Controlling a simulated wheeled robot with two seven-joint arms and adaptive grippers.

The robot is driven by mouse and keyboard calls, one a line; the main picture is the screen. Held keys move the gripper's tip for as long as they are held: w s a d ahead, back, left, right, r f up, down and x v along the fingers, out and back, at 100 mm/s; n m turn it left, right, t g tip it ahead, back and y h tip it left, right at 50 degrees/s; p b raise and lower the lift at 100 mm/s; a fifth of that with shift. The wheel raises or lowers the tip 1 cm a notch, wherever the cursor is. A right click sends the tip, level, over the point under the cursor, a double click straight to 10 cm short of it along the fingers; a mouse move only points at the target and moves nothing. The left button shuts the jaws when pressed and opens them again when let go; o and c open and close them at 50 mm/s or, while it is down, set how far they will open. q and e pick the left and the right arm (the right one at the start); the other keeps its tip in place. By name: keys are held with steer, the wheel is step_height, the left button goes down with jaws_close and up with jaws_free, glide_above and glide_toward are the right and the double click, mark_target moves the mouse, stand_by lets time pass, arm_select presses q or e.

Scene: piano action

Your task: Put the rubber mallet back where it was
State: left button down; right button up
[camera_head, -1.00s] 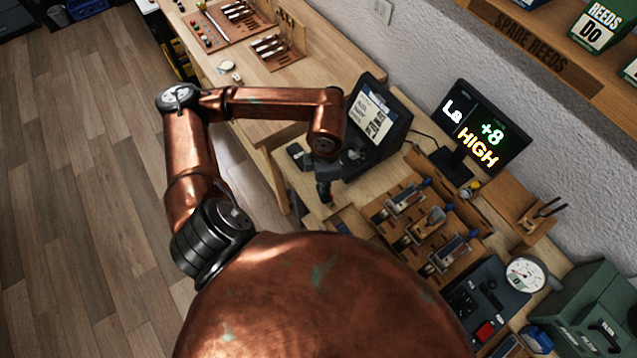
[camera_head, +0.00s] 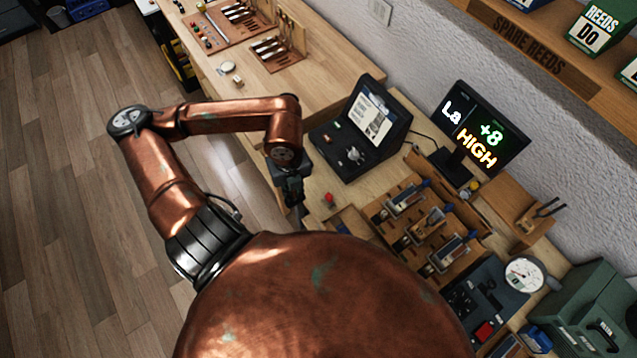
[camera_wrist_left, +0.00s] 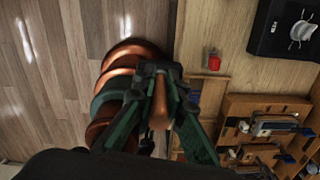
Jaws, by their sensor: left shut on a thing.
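My left gripper (camera_head: 293,203) hangs over the front edge of the workbench, left of a small red piece, in the head view. In the left wrist view the gripper (camera_wrist_left: 160,85) is shut on a brown, wooden-looking handle, which I take to be that of the rubber mallet (camera_wrist_left: 160,106). The mallet's head cannot be made out in either view. My right gripper is not in view.
The small red piece (camera_head: 329,199) stands on the bench (camera_head: 318,180), near a black case with a screen (camera_head: 365,125). A wooden rack (camera_head: 420,220) holds several tools or reeds to the right. A lit display (camera_head: 483,130) stands behind. Floor is open at left.

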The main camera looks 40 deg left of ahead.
arm_select(q)
steer(key=w+f, duration=0.3)
steer(key=w, duration=0.1)
steer(key=w+a+f+p, duration=0.1)
steer(key=w+f, duration=0.2)
steer(key=w, duration=0.2)
steer(key=w+a+f, duration=0.1)
steer(key=w+f, duration=0.3)
steer(key=shift+w+a, duration=0.15)
steer(key=shift+w, duration=0.2)
step_height(320, 180, down, 3)
steer(key=shift+p, duration=0.55)
steer(key=shift+f, duration=0.2)
steer(key=c, duration=2)
jaws_free()
steer(key=shift+r, duration=0.1)
